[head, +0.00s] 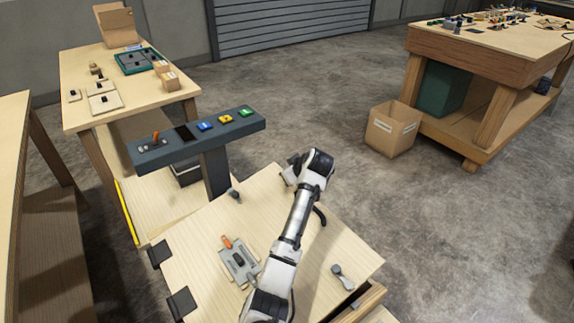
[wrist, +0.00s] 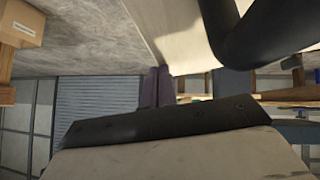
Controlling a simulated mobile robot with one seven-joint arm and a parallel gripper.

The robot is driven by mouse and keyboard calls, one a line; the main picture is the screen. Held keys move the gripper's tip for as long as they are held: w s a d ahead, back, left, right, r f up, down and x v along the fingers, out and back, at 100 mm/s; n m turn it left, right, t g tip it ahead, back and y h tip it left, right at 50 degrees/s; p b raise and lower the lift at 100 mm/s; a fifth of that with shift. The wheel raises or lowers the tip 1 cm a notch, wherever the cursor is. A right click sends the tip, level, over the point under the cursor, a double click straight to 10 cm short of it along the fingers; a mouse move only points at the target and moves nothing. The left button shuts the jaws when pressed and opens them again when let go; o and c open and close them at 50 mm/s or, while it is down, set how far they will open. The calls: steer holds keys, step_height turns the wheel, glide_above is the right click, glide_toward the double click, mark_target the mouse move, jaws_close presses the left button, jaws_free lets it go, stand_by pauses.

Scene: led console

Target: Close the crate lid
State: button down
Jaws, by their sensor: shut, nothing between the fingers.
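A pale wooden board with two black hinges on its left side, which looks like the crate lid (head: 205,217), slopes or lies in front of me in the head view; its exact angle is hard to tell. A black curved handle (head: 320,215) stands at its right side, partly behind my arm; it looms large in the wrist view (wrist: 240,45). My gripper (head: 289,174) is near the lid's far right edge. In the wrist view its fingers (wrist: 155,86) are together and empty, close to a pale wooden surface (wrist: 180,30); contact is unclear. The crate's body is mostly hidden.
The lid carries a lever plate (head: 240,262), a small knob (head: 235,195) and a grey latch (head: 343,275). A button console (head: 195,135) stands just beyond it. A cardboard box (head: 392,128) sits on the floor at right. The floor between is clear.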

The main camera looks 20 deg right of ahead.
steer(key=shift+m+y, duration=0.3)
steer(key=shift+y, duration=0.1)
steer(key=shift+w+d+f+b, duration=0.1)
steer(key=shift+d+f+b, duration=0.15)
steer(key=shift+f, duration=0.8)
steer(key=shift+d+f+b, duration=0.15)
steer(key=shift+f+b, duration=0.05)
steer(key=shift+f, duration=0.8)
steer(key=shift+r, duration=0.1)
